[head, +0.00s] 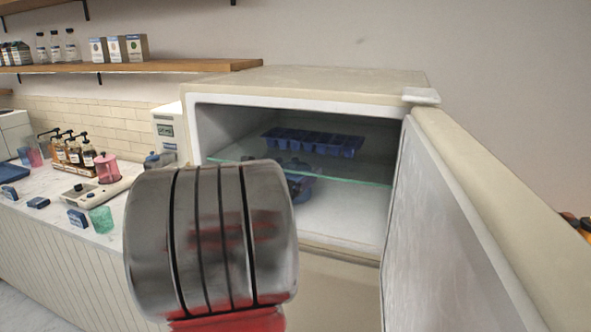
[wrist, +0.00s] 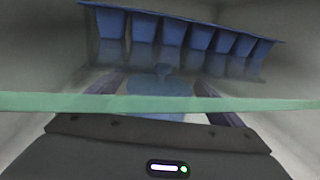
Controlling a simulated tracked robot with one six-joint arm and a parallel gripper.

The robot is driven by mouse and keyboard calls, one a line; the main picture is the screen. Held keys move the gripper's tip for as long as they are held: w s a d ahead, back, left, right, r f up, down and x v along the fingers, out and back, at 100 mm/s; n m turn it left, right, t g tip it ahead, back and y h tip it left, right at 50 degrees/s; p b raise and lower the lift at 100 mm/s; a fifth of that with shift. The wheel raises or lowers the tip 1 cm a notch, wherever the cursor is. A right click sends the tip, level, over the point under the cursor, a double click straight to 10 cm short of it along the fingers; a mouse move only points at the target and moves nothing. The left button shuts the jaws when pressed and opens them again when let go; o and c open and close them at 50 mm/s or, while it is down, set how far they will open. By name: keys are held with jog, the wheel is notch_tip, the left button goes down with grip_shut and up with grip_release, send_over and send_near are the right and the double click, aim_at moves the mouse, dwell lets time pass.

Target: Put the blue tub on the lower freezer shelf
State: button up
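The blue tub (wrist: 160,88) is inside the freezer, below the glass shelf (head: 350,176). In the head view a part of the tub (head: 301,190) shows just right of my wrist, over the white freezer floor, which is the lower shelf (head: 345,215). My gripper (wrist: 162,84) reaches in under the glass, with one dark finger on each side of the tub. I cannot tell whether the fingers press on it or stand slightly apart. The tub's underside is hidden, so its contact with the lower shelf is unclear.
A blue ice-cube tray (head: 312,142) sits on the glass shelf above the tub. The glass edge (wrist: 60,102) crosses just above my gripper. The freezer door (head: 450,230) stands open at the right. A counter (head: 75,220) with bottles and cups is at the left.

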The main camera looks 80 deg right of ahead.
jog(key=shift+r, duration=0.2)
jog(key=v, duration=1.2)
jog(key=shift+w+a, duration=0.1)
jog(key=shift+a, duration=0.05)
dwell(0.9)
